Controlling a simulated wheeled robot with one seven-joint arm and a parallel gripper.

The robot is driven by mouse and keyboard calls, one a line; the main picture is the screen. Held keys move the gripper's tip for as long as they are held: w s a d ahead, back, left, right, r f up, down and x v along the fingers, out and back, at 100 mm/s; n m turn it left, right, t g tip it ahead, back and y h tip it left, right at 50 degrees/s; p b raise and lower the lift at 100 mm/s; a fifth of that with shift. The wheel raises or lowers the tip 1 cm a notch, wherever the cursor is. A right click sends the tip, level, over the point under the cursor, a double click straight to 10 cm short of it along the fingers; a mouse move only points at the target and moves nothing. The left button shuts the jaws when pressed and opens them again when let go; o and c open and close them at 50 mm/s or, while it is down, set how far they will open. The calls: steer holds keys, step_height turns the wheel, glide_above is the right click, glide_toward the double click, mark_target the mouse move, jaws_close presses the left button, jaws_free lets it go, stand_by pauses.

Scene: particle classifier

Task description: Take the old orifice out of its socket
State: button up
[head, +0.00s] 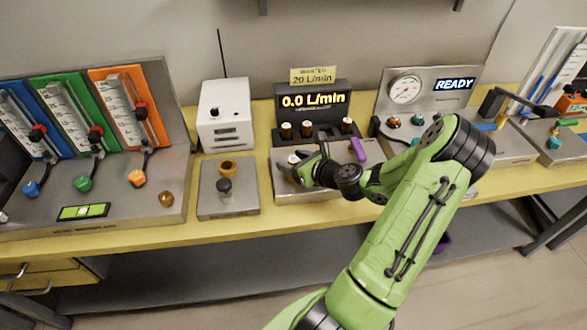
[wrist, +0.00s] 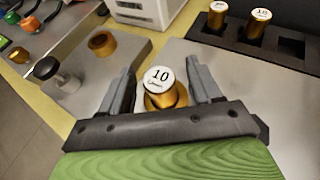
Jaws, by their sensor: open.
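The old orifice (wrist: 160,82) is a brass cylinder with a white top marked 10. It stands upright in its brass socket (wrist: 164,99) on a steel plate. In the head view the orifice (head: 294,158) shows small beside my gripper (head: 298,170). In the wrist view my gripper (wrist: 160,90) is open, with one grey finger on each side of the orifice. A gap shows between it and the fingers. The lower part of the socket is hidden by the gripper's dark palm.
A black rack (head: 318,137) holds several brass orifices behind the plate. A steel block (head: 228,200) with a brass ring and a black knob lies to the left. A white box (head: 225,115) stands behind it. A purple handle (head: 357,150) is right of the gripper. The display reads 0.0 L/min.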

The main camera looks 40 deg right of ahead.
steer(key=c, duration=1.2)
